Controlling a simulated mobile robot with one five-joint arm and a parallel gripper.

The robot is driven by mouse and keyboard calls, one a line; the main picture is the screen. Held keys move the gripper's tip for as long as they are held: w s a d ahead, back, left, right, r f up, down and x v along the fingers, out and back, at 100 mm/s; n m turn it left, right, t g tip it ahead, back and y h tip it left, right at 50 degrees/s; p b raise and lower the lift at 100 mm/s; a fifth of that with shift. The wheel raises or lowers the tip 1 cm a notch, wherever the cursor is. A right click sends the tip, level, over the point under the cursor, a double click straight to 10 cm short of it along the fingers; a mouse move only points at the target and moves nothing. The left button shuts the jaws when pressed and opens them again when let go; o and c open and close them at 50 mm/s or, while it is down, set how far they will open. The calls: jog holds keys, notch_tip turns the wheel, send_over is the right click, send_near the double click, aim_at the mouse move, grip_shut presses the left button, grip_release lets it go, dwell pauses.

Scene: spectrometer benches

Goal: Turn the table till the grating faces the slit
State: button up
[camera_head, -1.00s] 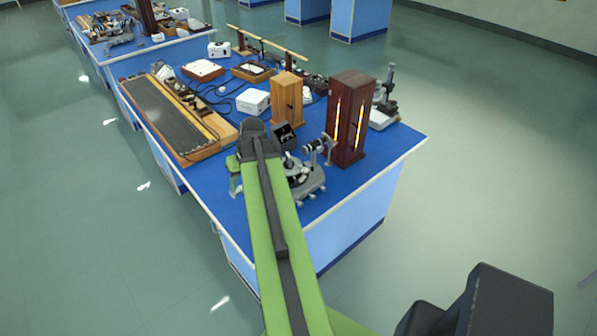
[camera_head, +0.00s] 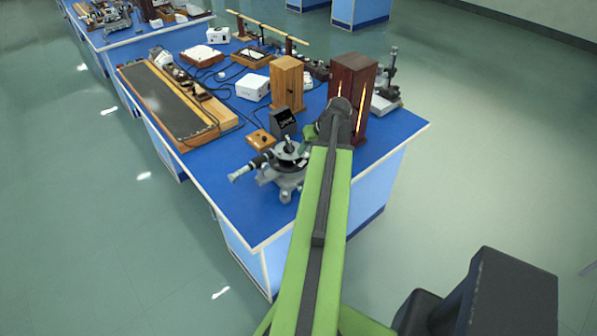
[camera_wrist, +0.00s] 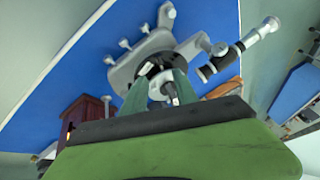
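The grey spectrometer (camera_head: 284,178) stands on the near end of the blue bench, its telescope (camera_head: 250,166) pointing left. A small upright piece (camera_head: 288,146), perhaps the grating, stands on its round table. The slit side is hidden behind my arm in the head view. My gripper (camera_head: 309,133) is mostly hidden by the arm, right of the round table and before the dark red cabinet. In the wrist view my gripper's green fingers (camera_wrist: 160,85) stand apart, with the dark round table and a silver part (camera_wrist: 168,92) of the spectrometer (camera_wrist: 128,73) seen between them. Contact cannot be told.
The dark red cabinet (camera_head: 352,82) with glowing slots stands close behind my arm. A wooden cabinet (camera_head: 287,82), a black box (camera_head: 283,122) and a small wooden box (camera_head: 260,139) stand behind the spectrometer. The bench's front-left corner is bare.

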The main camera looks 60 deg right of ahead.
aim_at(293, 154)
jog(key=b+x, duration=0.7)
jog(key=x, duration=0.3)
grip_shut()
dwell(1.1)
